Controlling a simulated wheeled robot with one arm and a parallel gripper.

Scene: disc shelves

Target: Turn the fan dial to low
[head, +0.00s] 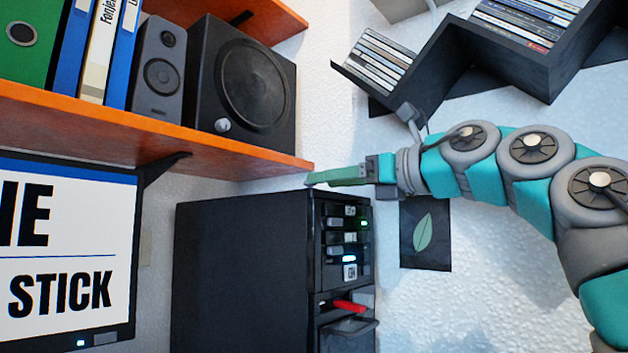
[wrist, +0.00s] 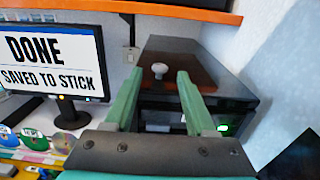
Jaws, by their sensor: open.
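My gripper (head: 312,180) has green fingers and is open and empty, just above the tower's top front edge. In the wrist view the knob appears between the spread fingers (wrist: 158,78), beyond their tips.
An orange shelf (head: 150,135) with binders and a black speaker (head: 245,85) hangs over the tower's left part. A monitor (head: 65,250) stands to the left. A dark disc shelf (head: 540,65) is on the wall above my arm. A red stick (head: 349,307) pokes from the tower front.

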